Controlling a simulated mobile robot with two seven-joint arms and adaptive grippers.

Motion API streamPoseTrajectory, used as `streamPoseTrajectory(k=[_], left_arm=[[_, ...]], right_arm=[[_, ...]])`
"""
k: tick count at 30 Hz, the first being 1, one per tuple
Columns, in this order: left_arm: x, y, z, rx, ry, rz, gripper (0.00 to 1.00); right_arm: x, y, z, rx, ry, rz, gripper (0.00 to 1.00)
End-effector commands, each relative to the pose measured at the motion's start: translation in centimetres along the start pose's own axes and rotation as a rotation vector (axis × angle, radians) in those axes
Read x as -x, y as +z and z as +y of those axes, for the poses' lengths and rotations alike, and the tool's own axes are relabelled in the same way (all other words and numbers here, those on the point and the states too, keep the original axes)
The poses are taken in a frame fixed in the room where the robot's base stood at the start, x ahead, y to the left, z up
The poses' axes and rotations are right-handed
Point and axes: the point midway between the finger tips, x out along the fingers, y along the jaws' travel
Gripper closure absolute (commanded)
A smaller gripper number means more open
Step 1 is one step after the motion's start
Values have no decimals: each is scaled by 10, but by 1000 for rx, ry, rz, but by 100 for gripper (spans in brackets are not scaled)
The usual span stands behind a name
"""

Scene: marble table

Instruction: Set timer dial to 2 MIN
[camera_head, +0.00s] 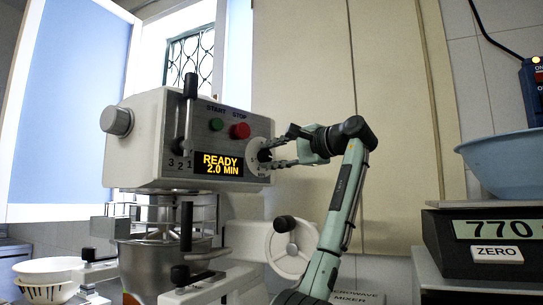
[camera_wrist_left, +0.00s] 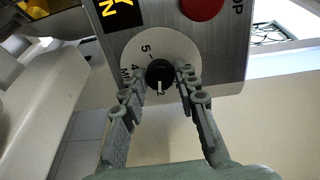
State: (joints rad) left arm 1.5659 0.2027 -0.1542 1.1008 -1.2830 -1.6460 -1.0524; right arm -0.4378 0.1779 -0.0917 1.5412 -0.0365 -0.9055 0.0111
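The timer dial is a black knob (camera_wrist_left: 160,75) with a white mark on a pale round plate, shown in the left wrist view. Its mark points down at the 2; the plate also bears 4, 5 and MIN. My left gripper (camera_wrist_left: 161,72) has one finger on each side of the knob, tips very close to it. I cannot tell whether they touch it. In the head view the left gripper (camera_head: 274,154) reaches the dial plate (camera_head: 257,146) from the right and partly hides the knob. The display (camera_head: 218,164) reads READY 2.0 MIN. My right gripper is not in view.
The dial sits on the grey mixer head (camera_head: 145,150), beside the red stop button (camera_head: 240,130) and green start button (camera_head: 216,124). A black lever (camera_head: 190,88) stands in front. A scale (camera_head: 480,250) with a blue bowl (camera_head: 510,160) is at right.

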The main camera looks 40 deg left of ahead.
Motion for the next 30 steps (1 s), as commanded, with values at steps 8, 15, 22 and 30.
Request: streamPoseTrajectory(k=[8, 15, 22, 30], left_arm=[[0, 0, 0, 1, 0, 0, 50], [5, 0, 0, 1, -1, 1, 50], [43, -1, 0, 1, -1, 3, 50], [98, 0, -1, 1, -1, 3, 50]], right_arm=[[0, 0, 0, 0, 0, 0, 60], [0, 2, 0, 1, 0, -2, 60], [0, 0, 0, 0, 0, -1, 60], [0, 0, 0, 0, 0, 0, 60]])
